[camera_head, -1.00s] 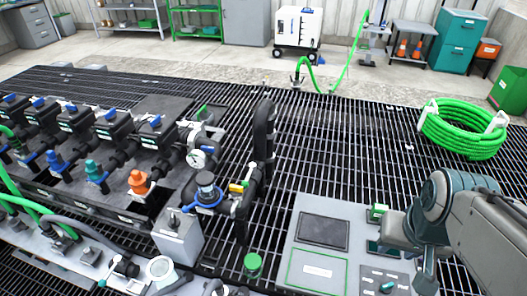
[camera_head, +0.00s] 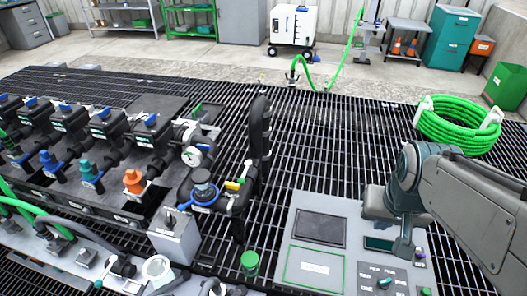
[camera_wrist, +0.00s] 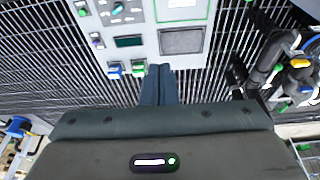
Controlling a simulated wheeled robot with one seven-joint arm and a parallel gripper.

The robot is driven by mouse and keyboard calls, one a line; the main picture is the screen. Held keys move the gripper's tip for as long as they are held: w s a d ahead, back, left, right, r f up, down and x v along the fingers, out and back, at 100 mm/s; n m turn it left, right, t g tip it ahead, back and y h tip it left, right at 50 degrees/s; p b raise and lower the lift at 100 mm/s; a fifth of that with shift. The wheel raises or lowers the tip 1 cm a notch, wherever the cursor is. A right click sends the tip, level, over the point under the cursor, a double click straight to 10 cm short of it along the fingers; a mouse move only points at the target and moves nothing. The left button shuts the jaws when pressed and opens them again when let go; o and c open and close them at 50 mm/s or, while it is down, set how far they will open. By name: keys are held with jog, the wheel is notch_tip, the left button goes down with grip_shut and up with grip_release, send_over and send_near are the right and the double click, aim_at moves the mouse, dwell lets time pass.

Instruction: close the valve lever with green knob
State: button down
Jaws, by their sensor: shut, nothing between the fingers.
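A small lever with a yellow part and a green end (camera_head: 241,181) sits on the dark pipework (camera_head: 262,130) left of centre in the head view. That pipework also shows at the right edge of the wrist view, with a yellow part (camera_wrist: 300,63) and green bits beside it. I cannot tell the lever's exact angle. My gripper (camera_head: 403,250) is over the right part of the grey control panel, well to the right of the lever and apart from it. In the wrist view my gripper (camera_wrist: 160,70) is shut and empty, its fingers together near the panel's edge.
The grey panel (camera_head: 296,237) has a screen, buttons and a green dial (camera_head: 385,283). A green-capped cylinder (camera_head: 250,260) stands near the pipework. Valve blocks with blue handles fill the left. A coiled green hose (camera_head: 458,128) lies back right. The grating behind the panel is clear.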

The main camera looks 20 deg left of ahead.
jog(key=w+a+f+n+y+b, duration=0.1)
jog(key=w+a+f+b, duration=0.3)
jog(key=w+a, duration=0.7)
jog(key=t+y+b, duration=0.1)
jog(key=y+b, duration=0.1)
jog(key=y, duration=0.3)
send_near(245, 173)
notch_tip(245, 173, down, 6)
jog(key=w+d, duration=0.1)
jog(key=d, duration=0.1)
jog(key=shift+a+f+p, duration=0.15)
jog(key=shift+a+p, duration=0.15)
jog(key=shift+a, duration=1.6)
